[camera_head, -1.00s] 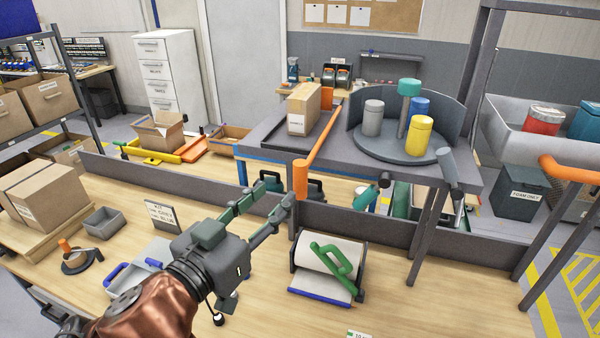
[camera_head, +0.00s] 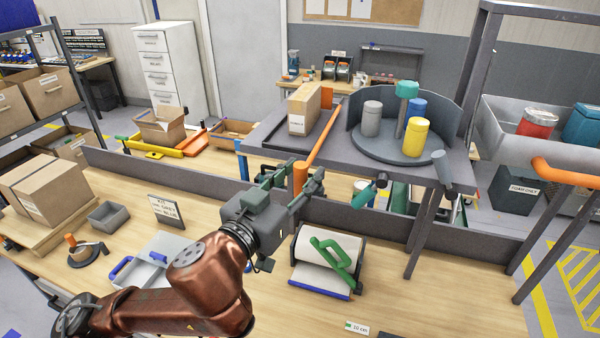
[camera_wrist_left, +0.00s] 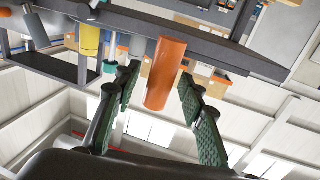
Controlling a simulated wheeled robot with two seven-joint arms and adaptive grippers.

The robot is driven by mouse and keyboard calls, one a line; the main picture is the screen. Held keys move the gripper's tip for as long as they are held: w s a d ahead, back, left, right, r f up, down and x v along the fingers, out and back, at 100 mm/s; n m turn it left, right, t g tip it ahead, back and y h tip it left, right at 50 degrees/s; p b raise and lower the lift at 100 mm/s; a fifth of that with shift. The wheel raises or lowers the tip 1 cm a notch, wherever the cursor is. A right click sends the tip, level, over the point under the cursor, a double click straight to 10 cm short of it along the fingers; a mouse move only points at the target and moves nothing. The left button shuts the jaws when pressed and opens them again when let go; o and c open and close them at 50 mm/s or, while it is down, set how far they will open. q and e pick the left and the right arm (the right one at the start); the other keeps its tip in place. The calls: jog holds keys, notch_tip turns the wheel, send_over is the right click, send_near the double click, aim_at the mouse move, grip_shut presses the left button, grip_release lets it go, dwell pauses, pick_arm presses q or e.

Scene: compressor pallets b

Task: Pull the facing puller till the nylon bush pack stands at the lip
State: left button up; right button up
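The nylon bush pack looks to be the brown carton with a white label (camera_head: 303,112). It stands upright on a dark runner on the raised grey shelf, back from the front edge. The facing puller is the orange bar (camera_head: 322,138), which runs along beside the carton and ends in a thick orange grip at the front. My left gripper (camera_head: 292,179) is open at this grip. In the left wrist view the orange grip (camera_wrist_left: 165,75) lies between the spread green-padded fingers (camera_wrist_left: 158,88), with gaps at both sides. My right gripper is not in view.
A round turntable (camera_head: 365,147) with several canisters stands right of the carton on the shelf. A grey upright board (camera_head: 400,228) crosses the bench under the shelf. A roll holder with a green handle (camera_head: 335,258) stands right of my left arm. Shelf legs stand further right.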

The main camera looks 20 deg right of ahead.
pick_arm(q)
grip_shut()
dwell(0.4)
dwell(0.4)
